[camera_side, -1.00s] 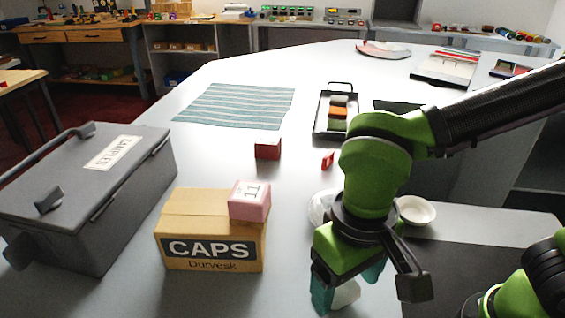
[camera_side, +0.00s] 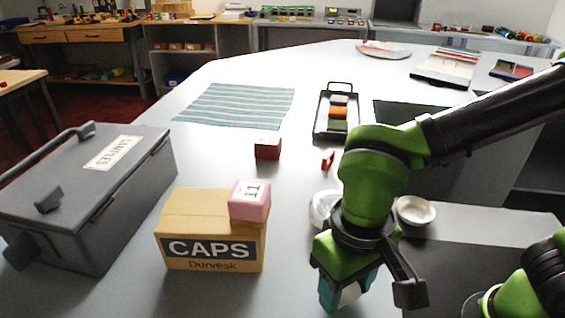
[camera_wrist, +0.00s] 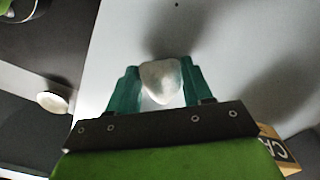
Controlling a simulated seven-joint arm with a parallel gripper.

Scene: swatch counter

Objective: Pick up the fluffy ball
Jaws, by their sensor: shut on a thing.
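A white fluffy ball (camera_wrist: 162,82) sits between the two teal fingers of my gripper (camera_wrist: 158,84) in the wrist view, with a finger against each side. In the side view my gripper (camera_side: 344,293) is low at the front of the counter, right of the CAPS box. A part of the white ball (camera_side: 350,292) shows there between the fingers; the rest is hidden. A shadow lies on the counter beyond the ball in the wrist view.
A CAPS cardboard box (camera_side: 210,240) with a pink block (camera_side: 249,201) on top stands left of my gripper. A clear bowl (camera_side: 322,207) and a white dish (camera_side: 415,210) stand close behind it. A grey case (camera_side: 85,195) is at far left.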

